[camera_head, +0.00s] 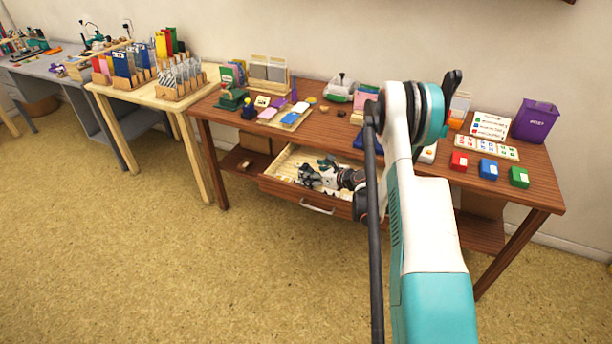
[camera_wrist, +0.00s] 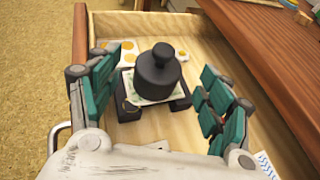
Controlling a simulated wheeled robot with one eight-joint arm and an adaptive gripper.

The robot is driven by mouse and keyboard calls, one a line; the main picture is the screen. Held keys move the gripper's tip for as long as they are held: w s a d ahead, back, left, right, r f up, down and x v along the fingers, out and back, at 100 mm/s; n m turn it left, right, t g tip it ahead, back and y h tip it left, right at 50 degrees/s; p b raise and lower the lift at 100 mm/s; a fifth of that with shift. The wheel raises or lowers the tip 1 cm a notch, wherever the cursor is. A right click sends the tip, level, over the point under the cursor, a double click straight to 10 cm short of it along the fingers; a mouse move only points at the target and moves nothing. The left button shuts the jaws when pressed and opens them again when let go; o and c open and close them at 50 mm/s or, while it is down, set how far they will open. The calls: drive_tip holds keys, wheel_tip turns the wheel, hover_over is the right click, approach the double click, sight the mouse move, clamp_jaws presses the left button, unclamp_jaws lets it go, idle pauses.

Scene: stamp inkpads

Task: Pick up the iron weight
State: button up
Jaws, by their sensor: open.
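The iron weight (camera_wrist: 158,72) is a dark grey cylinder with a knob on top. In the wrist view it stands upright on printed paper inside the open drawer (camera_wrist: 218,50), near dark blocks on its left and right. My gripper (camera_wrist: 160,100) is open, its green-padded fingers spread to the left and right of the weight with clear gaps. In the head view my gripper (camera_head: 318,176) is down at the open drawer (camera_head: 275,183), and I cannot make out the weight there.
The brown table (camera_head: 335,125) above the drawer carries inkpads, cards and a purple bin (camera_head: 535,121). The drawer's wooden walls stand close around my fingers. Orange-dotted paper (camera_wrist: 124,50) lies behind the weight. The floor (camera_head: 200,270) in front is clear.

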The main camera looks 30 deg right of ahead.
sight(307, 170)
drive_tip(key=b+x, duration=0.1)
drive_tip(key=x, duration=0.3)
drive_tip(key=shift+w+a+f, duration=0.1)
drive_tip(key=shift+w+f, duration=0.05)
drive_tip(key=shift+w, duration=0.1)
drive_tip(key=shift+c, duration=0.4)
clamp_jaws()
